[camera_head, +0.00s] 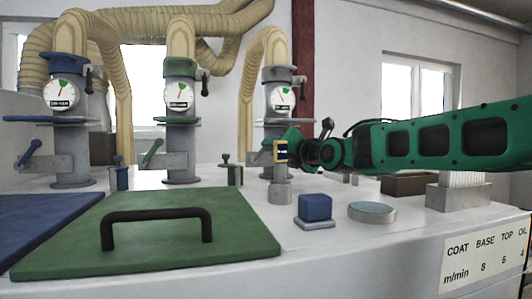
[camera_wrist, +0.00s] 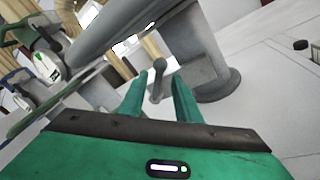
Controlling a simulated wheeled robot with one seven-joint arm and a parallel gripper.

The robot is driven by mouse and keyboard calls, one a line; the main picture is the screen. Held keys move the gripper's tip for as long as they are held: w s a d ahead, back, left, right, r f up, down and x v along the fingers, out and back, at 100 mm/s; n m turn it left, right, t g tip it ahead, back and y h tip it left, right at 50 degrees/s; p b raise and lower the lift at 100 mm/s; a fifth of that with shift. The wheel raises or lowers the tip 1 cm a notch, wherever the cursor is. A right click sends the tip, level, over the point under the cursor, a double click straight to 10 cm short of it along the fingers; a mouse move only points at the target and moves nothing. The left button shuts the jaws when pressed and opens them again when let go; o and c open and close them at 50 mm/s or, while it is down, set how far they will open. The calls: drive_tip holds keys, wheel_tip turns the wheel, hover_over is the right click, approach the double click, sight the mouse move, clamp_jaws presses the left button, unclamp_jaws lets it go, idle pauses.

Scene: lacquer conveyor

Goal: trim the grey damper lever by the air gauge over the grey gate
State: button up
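The grey gate (camera_head: 300,122) is a flat plate on the rightmost pipe; its round white air gauge (camera_head: 281,97) faces me just above it. In the wrist view the gate's underside (camera_wrist: 125,22) spans the top, beside the grey pipe foot (camera_wrist: 196,55). The grey damper lever (camera_wrist: 158,68), a thin stem with a round knob, shows between my fingertips, with a visible gap on each side. My gripper (camera_wrist: 159,92) is open around it, not visibly touching. In the head view my gripper (camera_head: 287,148) is in front of the rightmost pipe and hides the lever.
Blue (camera_head: 30,148) and green (camera_head: 153,152) levers are on the pipes to the left. A green hatch (camera_head: 150,232) with a black handle lies in front. A blue block (camera_head: 315,207), a round grey disc (camera_head: 371,210) and a short grey post (camera_head: 280,192) stand near my arm.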

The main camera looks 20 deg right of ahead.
sight(261, 152)
drive_tip(key=shift+x, duration=1.45)
drive_tip(key=c, duration=0.7)
clamp_jaws()
drive_tip(key=shift+r, duration=0.1)
